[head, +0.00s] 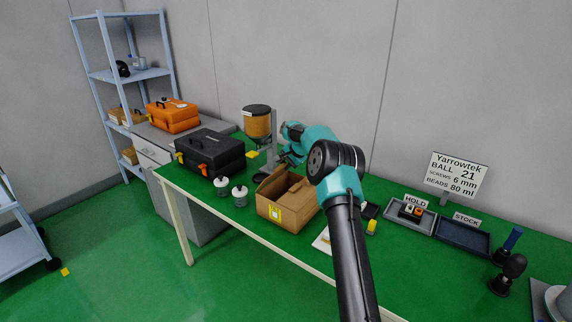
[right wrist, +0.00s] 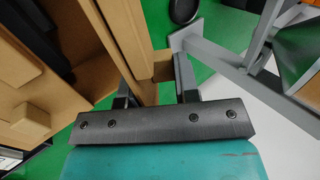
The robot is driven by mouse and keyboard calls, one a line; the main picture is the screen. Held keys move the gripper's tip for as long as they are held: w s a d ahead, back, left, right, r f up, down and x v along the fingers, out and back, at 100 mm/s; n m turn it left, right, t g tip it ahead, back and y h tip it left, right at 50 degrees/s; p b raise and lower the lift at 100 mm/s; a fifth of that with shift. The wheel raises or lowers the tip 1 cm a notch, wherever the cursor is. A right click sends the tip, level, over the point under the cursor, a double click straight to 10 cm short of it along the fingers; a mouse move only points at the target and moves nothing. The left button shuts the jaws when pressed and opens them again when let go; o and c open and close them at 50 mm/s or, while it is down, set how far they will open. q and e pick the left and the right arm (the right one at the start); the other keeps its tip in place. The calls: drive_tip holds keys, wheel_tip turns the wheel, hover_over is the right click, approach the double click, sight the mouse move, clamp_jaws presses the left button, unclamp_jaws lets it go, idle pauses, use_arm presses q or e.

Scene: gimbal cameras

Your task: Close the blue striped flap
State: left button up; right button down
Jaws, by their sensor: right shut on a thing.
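An open cardboard box (head: 292,212) stands on the green table, with a yellow label on its front. Its flaps stick up around the opening; I cannot make out blue stripes on any of them. My right gripper (head: 288,152) is at the far side of the box, partly hidden by its own arm. In the right wrist view, the fingers of my right gripper (right wrist: 154,82) are on either side of a cardboard flap (right wrist: 146,70) and shut on it. My left gripper is not in view.
A dispenser (head: 258,124) on a grey stand is close behind the box. Two white jars (head: 240,196) and a black toolbox (head: 210,150) are left of it. Grey HOLD (head: 424,224) and dark STOCK (head: 462,238) trays lie to the right.

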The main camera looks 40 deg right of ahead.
drive_tip(key=shift+s, duration=0.1)
drive_tip(key=shift+s+d+f+t+y, duration=0.15)
drive_tip(key=shift+s+f+t, duration=0.1)
drive_tip(key=shift+t, duration=0.3)
drive_tip(key=shift+s+f+t+y, duration=0.15)
drive_tip(key=shift+s+t, duration=0.1)
drive_tip(key=shift+t, duration=0.3)
drive_tip(key=shift+s+d+f+t+y, duration=0.15)
drive_tip(key=shift+s+f+t, duration=0.25)
drive_tip(key=shift+t, duration=0.35)
drive_tip(key=shift+s+d+f+t+y, duration=0.15)
drive_tip(key=shift+s+f+t, duration=0.15)
drive_tip(key=shift+t, duration=0.45)
drive_tip(key=shift+a, duration=0.1)
drive_tip(key=shift+r, duration=0.1)
drive_tip(key=c, duration=0.9)
unclamp_jaws()
drive_tip(key=shift+s, duration=0.15)
drive_tip(key=v, duration=1.7)
drive_tip(key=shift+s, duration=0.15)
